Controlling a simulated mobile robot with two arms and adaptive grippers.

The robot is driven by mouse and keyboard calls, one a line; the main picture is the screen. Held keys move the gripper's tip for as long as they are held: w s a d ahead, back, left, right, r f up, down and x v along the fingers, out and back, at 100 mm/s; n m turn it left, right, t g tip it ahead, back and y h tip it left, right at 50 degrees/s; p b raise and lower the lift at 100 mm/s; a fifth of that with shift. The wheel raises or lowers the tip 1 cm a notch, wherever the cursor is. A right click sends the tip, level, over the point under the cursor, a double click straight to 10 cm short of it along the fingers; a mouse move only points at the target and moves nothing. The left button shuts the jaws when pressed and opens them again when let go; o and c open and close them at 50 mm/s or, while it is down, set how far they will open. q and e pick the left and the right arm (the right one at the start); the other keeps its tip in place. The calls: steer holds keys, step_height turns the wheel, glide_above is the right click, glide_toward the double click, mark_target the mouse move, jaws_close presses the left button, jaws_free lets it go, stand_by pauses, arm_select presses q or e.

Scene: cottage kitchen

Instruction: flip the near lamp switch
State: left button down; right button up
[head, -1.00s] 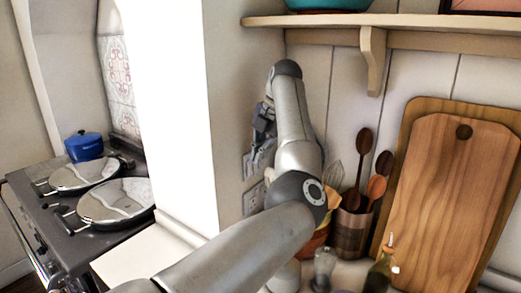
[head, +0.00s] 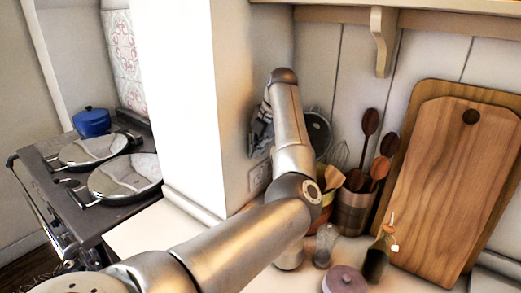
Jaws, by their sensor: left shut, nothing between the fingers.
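My left arm reaches up to the side wall of the white pillar. Its gripper (head: 258,139) is shut and empty, close against that wall; I cannot tell if it touches. A pale wall plate (head: 259,177) shows just below the gripper. The spot above it, directly behind the gripper, is hidden, so I cannot see a switch lever or its position. My right gripper is not in view.
A utensil pot (head: 353,212), a glass shaker (head: 325,245), an oil bottle (head: 376,262) and a purple lidded pot (head: 343,281) stand right of my arm. Cutting boards (head: 455,185) lean on the back wall under a shelf (head: 440,22). A stove (head: 95,205) is left.

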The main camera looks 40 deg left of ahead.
arm_select(q)
steer(key=shift+p+v, duration=0.55)
steer(key=shift+v, duration=0.45)
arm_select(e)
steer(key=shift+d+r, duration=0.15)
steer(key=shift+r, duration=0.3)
arm_select(q)
steer(key=shift+a, duration=0.1)
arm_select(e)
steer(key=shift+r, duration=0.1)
arm_select(q)
steer(key=d+p+v, duration=0.2)
steer(key=p+v, duration=0.3)
steer(key=v, duration=0.4)
steer(key=shift+w+d, duration=0.15)
steer(key=shift+d, duration=0.1)
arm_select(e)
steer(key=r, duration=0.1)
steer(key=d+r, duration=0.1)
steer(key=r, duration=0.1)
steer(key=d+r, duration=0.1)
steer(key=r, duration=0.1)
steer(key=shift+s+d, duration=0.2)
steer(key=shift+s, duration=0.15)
